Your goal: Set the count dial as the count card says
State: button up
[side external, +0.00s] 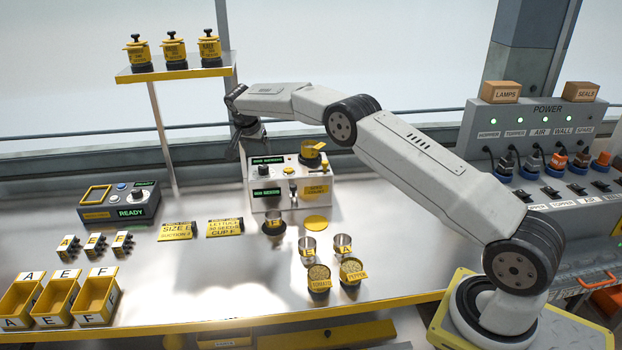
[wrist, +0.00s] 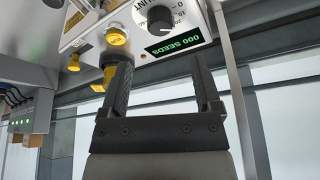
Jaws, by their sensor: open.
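The count dial is a dark round knob (wrist: 160,18) on the white seed counter's face. It sits beyond my fingertips in the wrist view, with a green display (wrist: 174,45) reading 000 SEEDS beside it. My gripper (wrist: 160,62) is open and empty, its fingers apart from the dial. In the side view my gripper (side external: 246,152) hangs at the upper left of the seed counter (side external: 318,202), near the dial (side external: 263,170). A yellow count card (side external: 225,228) lies on the bench; it seems to read lettuce, 30 seeds, cup F, in small print.
A yellow hopper (side external: 312,152) stands on the counter's top right. Cup F (side external: 274,226), other cups and two seed jars (side external: 319,280) stand in front. A size card (side external: 175,231) and a READY box (side external: 120,206) lie left. Bare bench lies at front middle.

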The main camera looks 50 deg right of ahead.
aim_at(264, 166)
jog(key=n, duration=0.1)
jog(key=n+y, duration=0.1)
jog(key=d+n, duration=0.1)
jog(key=n, duration=0.1)
jog(key=shift+s+f+t+y, duration=0.25)
jog(key=shift+s+t+y, duration=0.05)
jog(key=n, duration=0.1)
jog(key=n+y, duration=0.1)
jog(key=n, duration=0.1)
jog(key=shift+s+d+f+n, duration=0.1)
jog(key=shift+s+d+n, duration=0.1)
jog(key=shift+n, duration=0.1)
jog(key=n, duration=0.1)
jog(key=n+y, duration=0.1)
jog(key=d+n+t, duration=0.1)
jog(key=n, duration=0.1)
jog(key=shift+s, duration=0.3)
jog(key=shift+s+d+r+n+t+y, duration=0.2)
jog(key=shift+d+n+t+y, duration=0.15)
jog(key=shift+n, duration=0.55)
jog(key=shift+s+d+r+n+t+y, duration=0.15)
jog(key=shift+d+n+t+y, duration=0.15)
jog(key=shift+n, duration=0.6)
jog(key=shift+w+a+f, duration=0.1)
jog(key=shift+f, duration=0.1)
jog(key=shift+x, duration=3.7)
